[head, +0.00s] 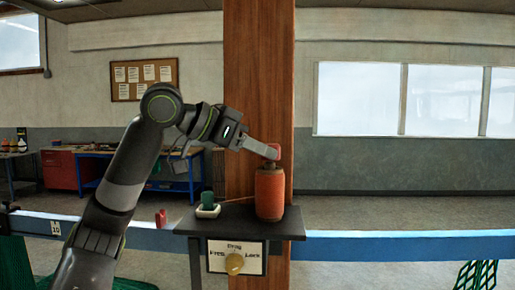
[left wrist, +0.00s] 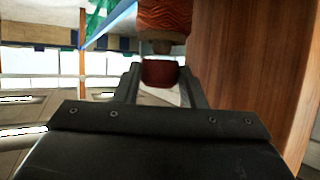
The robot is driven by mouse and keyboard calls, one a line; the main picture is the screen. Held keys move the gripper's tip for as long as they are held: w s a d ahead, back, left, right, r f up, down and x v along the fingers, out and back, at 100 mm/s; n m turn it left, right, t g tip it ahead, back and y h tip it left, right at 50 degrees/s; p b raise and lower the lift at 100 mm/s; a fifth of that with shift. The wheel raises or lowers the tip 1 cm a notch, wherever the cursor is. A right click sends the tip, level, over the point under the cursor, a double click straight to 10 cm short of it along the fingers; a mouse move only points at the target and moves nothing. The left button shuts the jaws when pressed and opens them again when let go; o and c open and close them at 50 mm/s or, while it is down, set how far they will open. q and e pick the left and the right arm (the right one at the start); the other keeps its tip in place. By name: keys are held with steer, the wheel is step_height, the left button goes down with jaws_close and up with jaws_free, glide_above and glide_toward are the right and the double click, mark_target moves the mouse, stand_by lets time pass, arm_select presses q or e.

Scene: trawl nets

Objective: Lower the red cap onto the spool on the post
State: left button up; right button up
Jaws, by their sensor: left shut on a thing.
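My left gripper (head: 267,149) is shut on the red cap (head: 273,151) and holds it just above the orange-red spool (head: 270,194). The spool stands upright on the dark shelf (head: 230,218), in front of the wooden post (head: 258,80). In the left wrist view the cap (left wrist: 159,74) sits between the two fingertips. There the spool (left wrist: 164,16) is at the top edge, with a small brown tip (left wrist: 162,46) pointing toward the cap. I cannot tell whether the tip and cap touch. My right gripper does not show.
A green piece (head: 207,199) sits on a small white dish (head: 207,212) left of the spool. A knob (head: 235,263) on a plate marked Free, Drag and Lock is below the shelf. A small red piece (head: 161,218) is by the blue rail (head: 400,245). Green netting (head: 478,276) hangs lower right.

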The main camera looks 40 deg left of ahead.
arm_select(q)
steer(key=shift+f, duration=0.2)
steer(key=shift+f+b, duration=0.5)
steer(key=o, duration=1)
steer(key=shift+o, duration=0.2)
